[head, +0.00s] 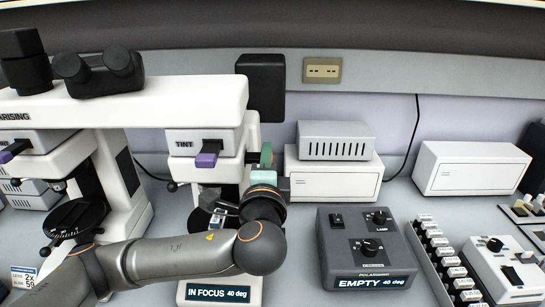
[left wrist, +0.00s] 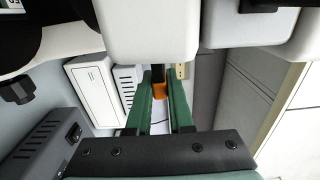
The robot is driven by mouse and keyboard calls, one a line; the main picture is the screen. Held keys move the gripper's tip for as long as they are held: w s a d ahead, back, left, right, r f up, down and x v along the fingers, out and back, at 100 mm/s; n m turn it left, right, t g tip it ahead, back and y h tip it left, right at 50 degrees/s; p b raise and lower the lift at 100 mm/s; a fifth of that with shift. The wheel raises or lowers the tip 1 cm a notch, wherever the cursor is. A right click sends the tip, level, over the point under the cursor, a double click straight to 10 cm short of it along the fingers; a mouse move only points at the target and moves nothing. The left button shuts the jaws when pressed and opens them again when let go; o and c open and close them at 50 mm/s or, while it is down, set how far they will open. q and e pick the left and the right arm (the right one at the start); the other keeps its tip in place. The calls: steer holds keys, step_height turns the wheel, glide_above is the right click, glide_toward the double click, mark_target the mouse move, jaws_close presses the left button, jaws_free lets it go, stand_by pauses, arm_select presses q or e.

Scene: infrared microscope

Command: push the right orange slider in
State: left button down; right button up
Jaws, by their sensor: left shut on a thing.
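The right orange slider (left wrist: 159,90) shows in the left wrist view as a small orange block at the end of a dark stem, beside the white microscope housing (left wrist: 150,30). My left gripper (left wrist: 160,92) has its two green fingers on either side of the block and is shut on it. In the head view my left gripper (head: 266,154) is at the right side of the microscope head marked TINT (head: 190,143). There its fingers and wrist largely hide the slider. My right gripper is not in view.
A purple slider (head: 207,157) sticks out of the TINT front. A grey vented box (head: 335,140) on a white box (head: 335,182) stands right of my left gripper. A dark control box marked EMPTY (head: 368,250) stands in front of them.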

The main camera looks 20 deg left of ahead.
arm_select(q)
steer(key=shift+s+a, duration=0.2)
steer(key=shift+a, duration=0.35)
steer(key=shift+s+a, duration=0.15)
steer(key=shift+a, duration=0.4)
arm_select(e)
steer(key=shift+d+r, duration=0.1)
arm_select(q)
steer(key=c, duration=0.8)
jaws_free()
steer(key=shift+a, duration=0.1)
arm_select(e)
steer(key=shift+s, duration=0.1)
arm_select(q)
steer(key=p+v, duration=0.2)
steer(key=v, duration=1)
steer(key=shift+s, duration=0.25)
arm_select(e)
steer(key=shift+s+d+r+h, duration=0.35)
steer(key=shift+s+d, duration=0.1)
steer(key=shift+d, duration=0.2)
